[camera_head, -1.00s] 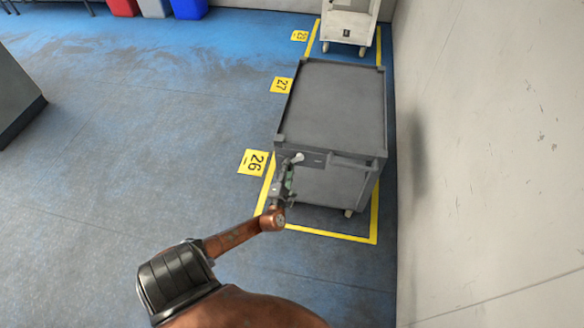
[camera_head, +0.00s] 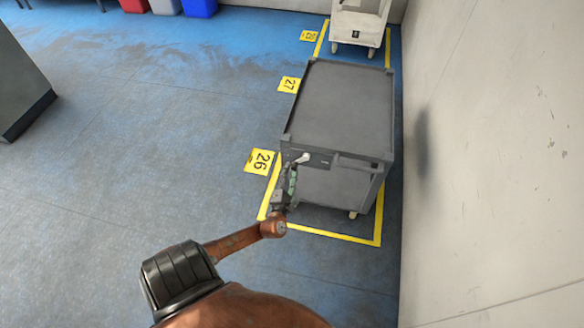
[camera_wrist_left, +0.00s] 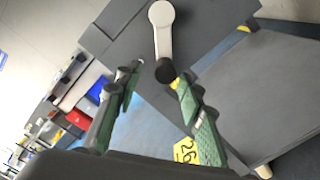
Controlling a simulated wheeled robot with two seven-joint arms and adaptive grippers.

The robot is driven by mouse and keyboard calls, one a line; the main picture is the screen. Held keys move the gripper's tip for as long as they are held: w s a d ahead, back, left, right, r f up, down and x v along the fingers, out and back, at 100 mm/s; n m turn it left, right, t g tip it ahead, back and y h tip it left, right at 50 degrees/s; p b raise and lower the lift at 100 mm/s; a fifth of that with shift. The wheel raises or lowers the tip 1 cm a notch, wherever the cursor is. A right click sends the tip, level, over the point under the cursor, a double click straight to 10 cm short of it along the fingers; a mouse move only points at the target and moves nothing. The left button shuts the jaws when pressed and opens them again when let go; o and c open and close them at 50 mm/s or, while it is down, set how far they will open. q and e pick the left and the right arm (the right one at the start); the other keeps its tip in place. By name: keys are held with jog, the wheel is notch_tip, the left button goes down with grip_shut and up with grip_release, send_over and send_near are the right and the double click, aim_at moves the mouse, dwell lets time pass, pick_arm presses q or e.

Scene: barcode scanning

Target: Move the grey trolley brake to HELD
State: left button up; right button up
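The grey trolley (camera_head: 340,105) stands near the right wall. Its brake lever (camera_head: 302,158) is a small pale handle on the near end, close to the top left corner. In the left wrist view, the brake lever (camera_wrist_left: 161,32) is a white arm pointing down to a dark knob. My left gripper (camera_head: 288,183) is at the trolley's near left corner, just below the lever. In the left wrist view, the green-padded fingers of my left gripper (camera_wrist_left: 158,78) are apart, with the knob appearing between their tips. I cannot tell whether they touch it. My right gripper is out of view.
Yellow floor lines (camera_head: 330,237) frame the trolley's bay, beside a sign reading 26 (camera_head: 259,161). A pale wall (camera_head: 490,150) runs close on the right. A white cart (camera_head: 358,25) stands behind. The blue floor to the left is clear.

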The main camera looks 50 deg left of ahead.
pick_arm(q)
jog(key=v, duration=0.8)
jog(key=shift+s, duration=0.35)
jog(key=shift+d, duration=0.15)
